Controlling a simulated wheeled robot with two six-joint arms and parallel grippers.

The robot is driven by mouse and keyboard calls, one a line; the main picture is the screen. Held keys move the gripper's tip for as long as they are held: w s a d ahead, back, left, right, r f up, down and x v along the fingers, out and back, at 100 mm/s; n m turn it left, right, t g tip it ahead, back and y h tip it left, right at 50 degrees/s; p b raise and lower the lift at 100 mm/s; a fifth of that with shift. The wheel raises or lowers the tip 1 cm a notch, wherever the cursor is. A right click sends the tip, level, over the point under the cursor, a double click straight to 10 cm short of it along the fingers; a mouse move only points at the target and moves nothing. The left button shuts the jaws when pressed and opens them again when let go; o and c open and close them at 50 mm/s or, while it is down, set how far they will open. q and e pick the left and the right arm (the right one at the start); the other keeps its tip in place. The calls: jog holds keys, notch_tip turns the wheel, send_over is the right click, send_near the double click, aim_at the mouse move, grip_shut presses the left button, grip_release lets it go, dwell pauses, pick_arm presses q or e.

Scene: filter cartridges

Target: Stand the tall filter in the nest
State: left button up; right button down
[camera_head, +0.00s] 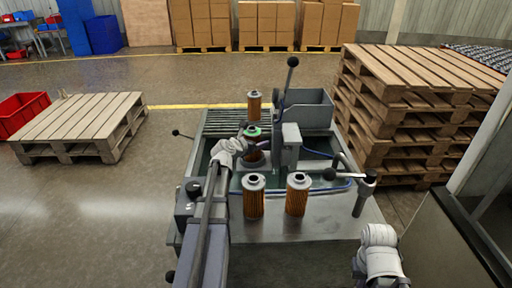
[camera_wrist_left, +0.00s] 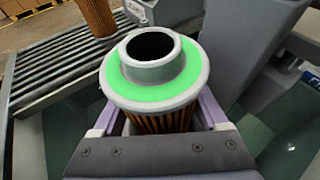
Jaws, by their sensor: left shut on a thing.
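My left gripper (camera_head: 250,148) is shut on a pleated orange-brown filter with a grey collar and a green ring on top (camera_head: 252,132). In the left wrist view this filter (camera_wrist_left: 155,72) stands between the purple-grey jaws (camera_wrist_left: 155,120), close to upright. Its lower end is hidden by the gripper, so I cannot tell whether it touches anything below. Three more filters with grey tops stand upright: one behind (camera_head: 254,107) and two in front, left (camera_head: 253,200) and right (camera_head: 298,198). I cannot make out the nest. My right arm shows at the lower right, but not its jaws.
The grey bench (camera_head: 300,255) carries a ball-topped lever (camera_head: 291,75) and upright housing (camera_head: 291,140) just right of the held filter. A grey bin (camera_head: 308,108) and slatted rack (camera_head: 222,122) lie behind. Stacked pallets (camera_head: 385,125) stand right.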

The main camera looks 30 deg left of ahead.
pick_arm(q)
jog(key=shift+r, duration=0.1)
jog(key=shift+f, duration=0.35)
jog(key=o, duration=1.2)
jog(key=shift+r, duration=0.2)
jog(key=p+v, duration=0.4)
jog(key=v, duration=0.8)
jog(key=shift+r+p, duration=0.2)
jog(key=shift+p, duration=0.2)
